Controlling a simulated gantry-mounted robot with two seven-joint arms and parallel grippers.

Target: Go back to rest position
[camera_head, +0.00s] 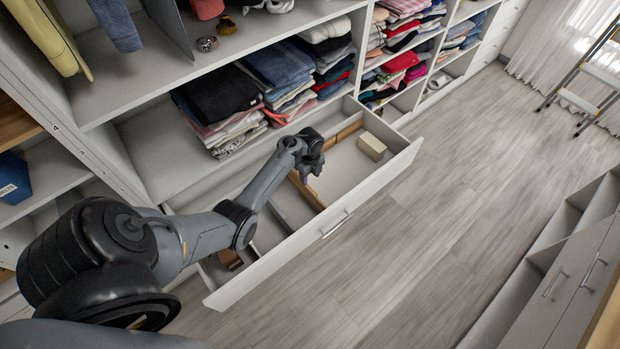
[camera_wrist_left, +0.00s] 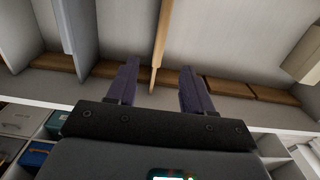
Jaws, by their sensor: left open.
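My left gripper (camera_head: 309,172) hangs over the open drawer (camera_head: 335,217) in the head view, near a wooden divider. In the left wrist view its two dark fingers (camera_wrist_left: 159,82) are spread apart with nothing held between them. A thin wooden divider (camera_wrist_left: 162,40) shows beyond the fingers in that view. I cannot tell whether the gripper touches the drawer or its dividers. My right gripper is in neither view.
A beige box (camera_head: 371,147) sits in the drawer's far right part. Folded clothes (camera_head: 222,95) lie on the shelf above. The wooden floor (camera_head: 430,220) in front of the drawer is clear. A ladder (camera_head: 592,75) stands at the far right.

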